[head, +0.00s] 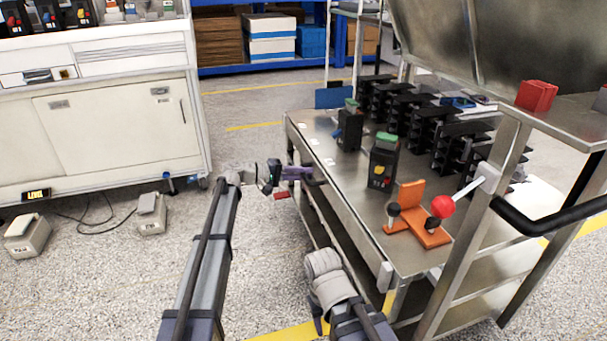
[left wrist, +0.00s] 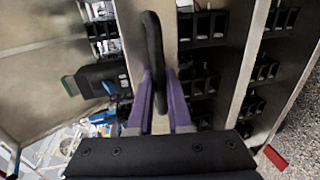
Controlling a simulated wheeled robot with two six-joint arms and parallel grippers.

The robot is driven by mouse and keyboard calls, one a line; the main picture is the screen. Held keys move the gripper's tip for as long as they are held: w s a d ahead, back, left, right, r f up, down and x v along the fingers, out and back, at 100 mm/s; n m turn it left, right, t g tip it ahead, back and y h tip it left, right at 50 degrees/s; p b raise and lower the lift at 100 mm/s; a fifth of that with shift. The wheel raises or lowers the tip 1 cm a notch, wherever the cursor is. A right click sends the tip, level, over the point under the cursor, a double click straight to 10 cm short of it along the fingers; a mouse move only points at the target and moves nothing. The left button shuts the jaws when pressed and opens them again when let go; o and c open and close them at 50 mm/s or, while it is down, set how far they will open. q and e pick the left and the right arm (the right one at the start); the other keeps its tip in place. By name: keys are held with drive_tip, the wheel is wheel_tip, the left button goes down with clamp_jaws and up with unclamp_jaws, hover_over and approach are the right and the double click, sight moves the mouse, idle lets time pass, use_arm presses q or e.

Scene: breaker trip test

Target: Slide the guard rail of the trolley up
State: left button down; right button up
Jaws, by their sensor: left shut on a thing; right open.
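The steel trolley (head: 330,172) stands at centre right with its top deck in view. A dark handle (head: 319,183) sits at its left long edge; this looks like the guard rail's grip. My left gripper (head: 292,175) is at that edge, its purple fingers shut on the handle. The left wrist view shows the fingers (left wrist: 160,105) closed around the black handle bar (left wrist: 153,50). The rail itself is hard to make out in the head view. My right gripper (head: 320,300) is low in front of the trolley, apart from it; it is open, its fingertips barely visible.
Black breakers (head: 382,162) and an orange fixture (head: 415,225) stand on the deck, near a red-knobbed lever (head: 442,206). A black push handle (head: 550,222) is at right. A white cabinet (head: 110,120) stands left, with pedals (head: 27,236) on the floor.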

use_arm(q)
wheel_tip(320, 180, up, 6)
drive_tip(key=p, duration=0.5)
drive_tip(key=shift+r+p, duration=0.1)
drive_tip(key=shift+p, duration=0.2)
drive_tip(key=shift+w, duration=0.1)
drive_tip(key=c, duration=0.8)
unclamp_jaws()
drive_tip(key=shift+c, duration=0.2)
drive_tip(key=p+v, duration=0.1)
drive_tip(key=v, duration=0.7)
